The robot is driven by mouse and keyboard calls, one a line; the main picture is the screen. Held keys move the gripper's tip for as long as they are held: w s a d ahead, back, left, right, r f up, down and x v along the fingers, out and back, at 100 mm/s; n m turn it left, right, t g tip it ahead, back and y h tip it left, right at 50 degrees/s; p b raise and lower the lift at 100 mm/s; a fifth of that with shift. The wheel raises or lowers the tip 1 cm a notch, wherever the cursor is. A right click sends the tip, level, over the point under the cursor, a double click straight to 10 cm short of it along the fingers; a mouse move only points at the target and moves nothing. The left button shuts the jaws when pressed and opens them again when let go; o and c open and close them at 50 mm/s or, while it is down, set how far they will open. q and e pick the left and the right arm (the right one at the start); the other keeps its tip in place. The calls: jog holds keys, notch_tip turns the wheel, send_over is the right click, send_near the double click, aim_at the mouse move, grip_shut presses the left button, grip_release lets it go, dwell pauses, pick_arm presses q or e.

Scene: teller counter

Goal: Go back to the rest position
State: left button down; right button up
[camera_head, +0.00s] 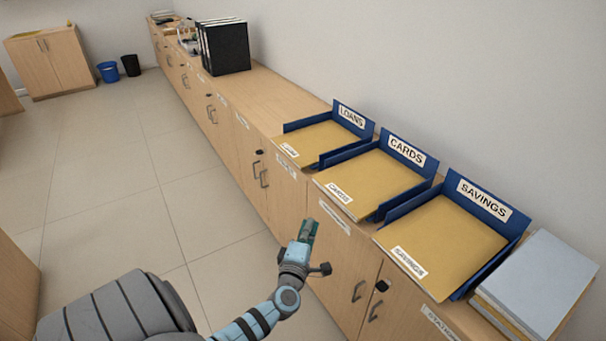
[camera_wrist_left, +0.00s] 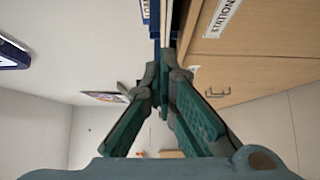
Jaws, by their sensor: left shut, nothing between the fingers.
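My left gripper (camera_head: 309,230) is in front of the counter's cabinet doors, below the Cards tray, with its fingers pointing up in the head view. In the left wrist view its two green-padded fingers (camera_wrist_left: 163,100) meet at the tips with nothing between them. My left arm reaches in from the bottom of the head view. My right gripper does not show in either view.
The wooden counter (camera_head: 262,92) carries three blue trays, Loans (camera_head: 352,117), Cards (camera_head: 405,151) and Savings (camera_head: 484,202), with tan folders. A stack of papers (camera_head: 540,280) sits at the right. Black binders (camera_head: 228,48) stand farther back. The tiled floor (camera_head: 120,185) at left is clear.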

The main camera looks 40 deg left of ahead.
pick_arm(q)
jog(key=s+d+f+m+g+h+p, duration=0.1)
jog(key=s+d+f+m+g+h, duration=0.35)
jog(key=f+m, duration=0.5)
jog(key=s+d+f+m+g+h, duration=0.1)
jog(key=s+d+f+m+h, duration=0.35)
jog(key=f, duration=0.75)
jog(key=s+d+f+m+g, duration=0.1)
jog(key=s+f+m+g, duration=0.2)
jog(key=s, duration=0.7)
jog(key=s+d+f+m+g+p, duration=0.1)
jog(key=s+d+f+m+g, duration=0.1)
jog(key=s, duration=0.9)
jog(key=s+d+f+m+g+y+p, duration=0.1)
jog(key=s+f+m+g, duration=0.3)
jog(key=s+f, duration=0.4)
jog(key=s+d+m, duration=0.1)
jog(key=s, duration=0.1)
jog(key=shift+s+d, duration=0.15)
jog(key=shift+s, duration=0.15)
